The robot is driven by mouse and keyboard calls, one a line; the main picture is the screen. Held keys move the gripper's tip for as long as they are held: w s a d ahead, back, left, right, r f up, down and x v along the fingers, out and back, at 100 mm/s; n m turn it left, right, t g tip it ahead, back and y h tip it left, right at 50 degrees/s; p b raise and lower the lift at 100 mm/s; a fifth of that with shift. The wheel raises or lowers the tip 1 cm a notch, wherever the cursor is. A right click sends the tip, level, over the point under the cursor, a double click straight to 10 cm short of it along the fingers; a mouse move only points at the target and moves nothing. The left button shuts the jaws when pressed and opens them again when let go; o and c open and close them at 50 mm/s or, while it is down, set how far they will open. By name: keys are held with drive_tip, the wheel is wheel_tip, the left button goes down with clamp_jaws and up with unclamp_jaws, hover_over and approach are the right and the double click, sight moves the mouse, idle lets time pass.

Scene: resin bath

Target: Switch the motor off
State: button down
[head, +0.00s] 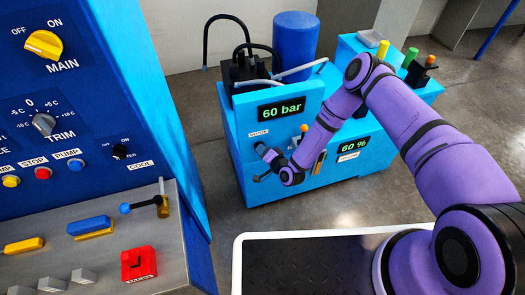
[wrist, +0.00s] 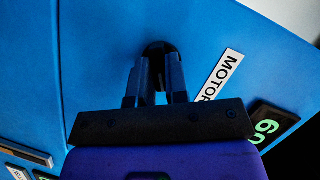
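The motor switch is a dark knob (wrist: 158,47) on the blue front face of the pump unit, beside the MOTOR label (wrist: 222,75) in the wrist view. In the head view, the MOTOR label (head: 258,133) is on the unit's left front, and my gripper covers the knob. My gripper (wrist: 158,68) points at that face, its two fingers close together with a narrow gap, one on each side of the knob; it looks shut on it. In the head view, my gripper (head: 264,162) is at the panel. The knob's pointer is hidden.
The pump unit (head: 240,165) has a green "60 bar" display (head: 281,108) and a "60 %" display (head: 354,145). A control console (head: 100,120) with knobs, buttons and a red switch (head: 138,264) stands at the left. Grey floor (head: 290,217) is clear in front of the unit.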

idle(0.3)
drive_tip(key=n+h, duration=0.1)
drive_tip(key=n, duration=0.1)
drive_tip(key=n+h, duration=0.2)
drive_tip(key=n, duration=0.1)
drive_tip(key=n+h, duration=0.2)
drive_tip(key=n, duration=0.1)
drive_tip(key=shift+s+a+r, duration=0.1)
drive_tip(key=shift+a, duration=0.15)
idle(0.3)
drive_tip(key=shift+n+h, duration=0.3)
drive_tip(key=c, duration=1.1)
unclamp_jaws()
drive_tip(key=v, duration=1.1)
